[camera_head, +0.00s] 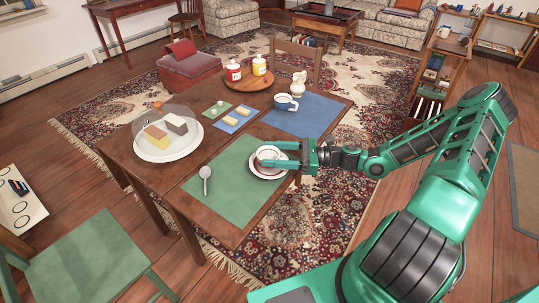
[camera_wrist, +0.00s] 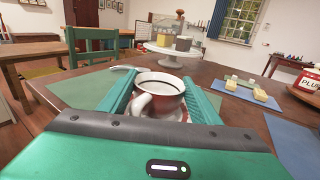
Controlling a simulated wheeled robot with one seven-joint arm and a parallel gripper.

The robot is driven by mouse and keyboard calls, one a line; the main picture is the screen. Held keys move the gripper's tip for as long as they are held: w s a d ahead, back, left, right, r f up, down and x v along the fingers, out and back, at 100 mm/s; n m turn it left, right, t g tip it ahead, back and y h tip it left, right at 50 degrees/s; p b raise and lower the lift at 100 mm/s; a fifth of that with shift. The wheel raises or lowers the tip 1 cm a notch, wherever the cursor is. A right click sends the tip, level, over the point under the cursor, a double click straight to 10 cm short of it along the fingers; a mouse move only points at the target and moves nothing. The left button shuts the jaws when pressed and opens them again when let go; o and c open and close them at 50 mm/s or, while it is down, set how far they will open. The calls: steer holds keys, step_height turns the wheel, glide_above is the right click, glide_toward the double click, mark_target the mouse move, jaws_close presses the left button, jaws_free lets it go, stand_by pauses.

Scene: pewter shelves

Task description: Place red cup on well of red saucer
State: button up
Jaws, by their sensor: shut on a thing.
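The red cup (camera_wrist: 160,84), white with a dark reddish band inside, is between the two fingers of my gripper (camera_wrist: 160,98) in the wrist view, its handle towards the wrist. The cup looks upright. In the head view the cup (camera_head: 267,153) is over the red saucer (camera_head: 268,175), a white dish with a reddish ring on the green placemat. My gripper (camera_head: 281,155) is shut on the cup from the right. The saucer's well is mostly hidden by cup and fingers. I cannot tell whether the cup's base touches it.
A spoon (camera_head: 205,174) lies on the green placemat (camera_head: 222,190). A cake stand (camera_head: 168,153) with cake pieces stands to the left. Another cup (camera_head: 285,103) is on the blue placemat (camera_head: 312,118). Red and yellow jars stand on a round board (camera_head: 248,84) at the back.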

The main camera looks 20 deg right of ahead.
steer(key=o, duration=1.1)
steer(key=shift+f, duration=0.2)
steer(key=shift+o, duration=0.2)
steer(key=v, duration=1.2)
steer(key=s+f+n+g+h, duration=0.1)
steer(key=s+n+g+h, duration=0.75)
steer(key=s, duration=0.25)
steer(key=s+d+r+n+h, duration=0.3)
steer(key=s+r, duration=0.4)
steer(key=r, duration=0.3)
steer(key=s+d+r+n+t+h, duration=0.1)
steer(key=s+d+r+n+h, duration=0.2)
steer(key=s+r, duration=0.5)
step_height(320, 180, up, 2)
steer(key=shift+s+d+r+n+h, duration=0.1)
steer(key=shift+s+d+n+h, duration=0.15)
steer(key=shift+n+h, duration=0.65)
